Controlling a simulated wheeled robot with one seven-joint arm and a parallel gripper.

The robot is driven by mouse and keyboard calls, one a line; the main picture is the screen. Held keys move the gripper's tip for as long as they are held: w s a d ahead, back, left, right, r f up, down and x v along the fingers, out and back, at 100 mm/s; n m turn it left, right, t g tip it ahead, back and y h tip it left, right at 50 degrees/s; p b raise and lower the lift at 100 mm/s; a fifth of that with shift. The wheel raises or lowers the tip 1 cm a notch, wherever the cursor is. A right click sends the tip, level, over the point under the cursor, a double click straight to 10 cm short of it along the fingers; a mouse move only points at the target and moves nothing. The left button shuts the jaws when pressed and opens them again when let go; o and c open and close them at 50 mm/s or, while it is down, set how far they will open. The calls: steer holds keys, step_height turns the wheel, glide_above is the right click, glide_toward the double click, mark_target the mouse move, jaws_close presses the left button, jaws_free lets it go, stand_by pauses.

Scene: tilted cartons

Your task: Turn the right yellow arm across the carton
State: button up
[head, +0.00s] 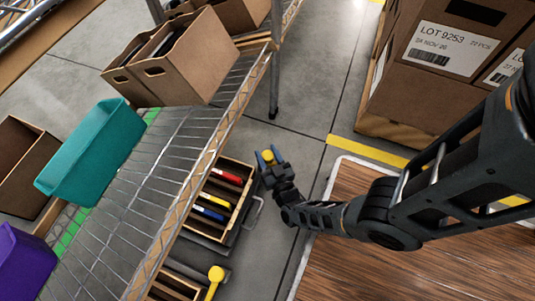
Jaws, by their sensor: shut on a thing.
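The rest of that yellow arm is hidden by the gripper. The carton is tilted in the picture and holds red, yellow and blue items. A second yellow arm (215,276) with a round end stands beside another open carton (176,287) at the bottom of the picture. It is apart from my gripper.
A wire shelf (150,160) lies left of the carton and bears a teal bin (92,152) and brown cartons (172,68). A purple bin (22,262) is at the lower left. Labelled boxes (400,95) stand at the upper right. Grey floor (305,110) is clear above my gripper.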

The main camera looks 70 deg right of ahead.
jaws_close()
steer(key=shift+h, duration=0.3)
steer(key=shift+m+g+h, duration=0.6)
steer(key=shift+m+g, duration=0.2)
steer(key=shift+g, duration=0.1)
steer(key=o, duration=1.1)
jaws_free()
steer(key=shift+a, duration=0.1)
